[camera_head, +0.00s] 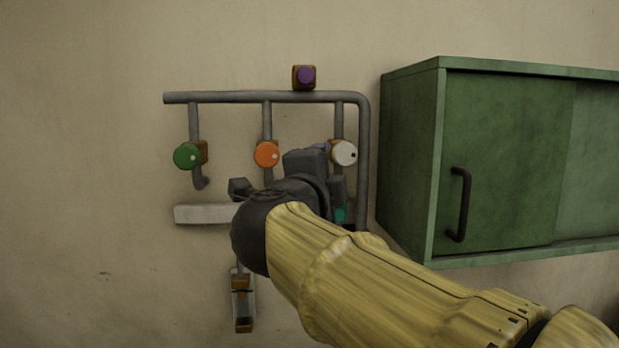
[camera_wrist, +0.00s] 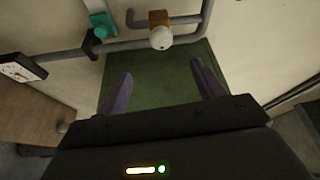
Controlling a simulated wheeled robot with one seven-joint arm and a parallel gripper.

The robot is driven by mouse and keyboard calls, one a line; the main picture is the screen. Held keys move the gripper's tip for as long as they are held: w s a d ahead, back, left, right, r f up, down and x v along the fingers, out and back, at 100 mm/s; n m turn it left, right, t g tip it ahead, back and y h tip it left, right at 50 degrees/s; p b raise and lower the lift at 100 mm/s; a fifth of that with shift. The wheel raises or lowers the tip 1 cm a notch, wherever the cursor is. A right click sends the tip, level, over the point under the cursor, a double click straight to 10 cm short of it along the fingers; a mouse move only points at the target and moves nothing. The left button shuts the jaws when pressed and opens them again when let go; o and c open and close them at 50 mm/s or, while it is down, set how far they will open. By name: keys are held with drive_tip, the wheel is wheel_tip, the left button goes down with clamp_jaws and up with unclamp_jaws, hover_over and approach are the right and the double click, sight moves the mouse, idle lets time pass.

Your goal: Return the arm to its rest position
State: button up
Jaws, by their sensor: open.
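My yellow arm (camera_head: 385,278) reaches from the lower right toward the pipework on the wall. My gripper (camera_wrist: 162,85) is open in the wrist view, its two purplish fingers spread with nothing between them. Behind the gap shows a green surface. In the head view, the dark wrist hides most of the gripper, which is close to the white knob (camera_head: 343,153). The white knob also shows in the wrist view (camera_wrist: 161,38), beyond the fingertips and apart from them.
Grey pipes (camera_head: 240,97) carry a green knob (camera_head: 187,156), an orange knob (camera_head: 266,154) and a purple knob (camera_head: 306,75). A green cabinet (camera_head: 500,160) with a dark handle stands close on the right. A teal part (camera_wrist: 103,24) is partly hidden in the head view. The left wall is clear.

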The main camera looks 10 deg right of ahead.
drive_tip(key=w+f+n+g+y, duration=0.2)
drive_tip(key=f+n+y, duration=0.2)
drive_tip(key=f+n, duration=0.65)
drive_tip(key=w+f+n+g+y, duration=0.2)
drive_tip(key=f+n+y, duration=0.25)
drive_tip(key=f, duration=1.15)
drive_tip(key=s+d+f+n+g, duration=0.2)
drive_tip(key=s+f+g, duration=0.1)
drive_tip(key=s+f, duration=0.3)
drive_tip(key=s+d+f+n+g+h, duration=0.1)
drive_tip(key=s+f+g, duration=0.3)
drive_tip(key=f, duration=0.5)
drive_tip(key=s+d+f+n+g, duration=0.3)
drive_tip(key=s+d+f, duration=0.1)
drive_tip(key=s+f, duration=0.3)
drive_tip(key=shift+s+f+g+b, duration=0.15)
drive_tip(key=shift+s+g+b, duration=0.15)
drive_tip(key=shift+s+b, duration=0.1)
drive_tip(key=shift+h, duration=0.25)
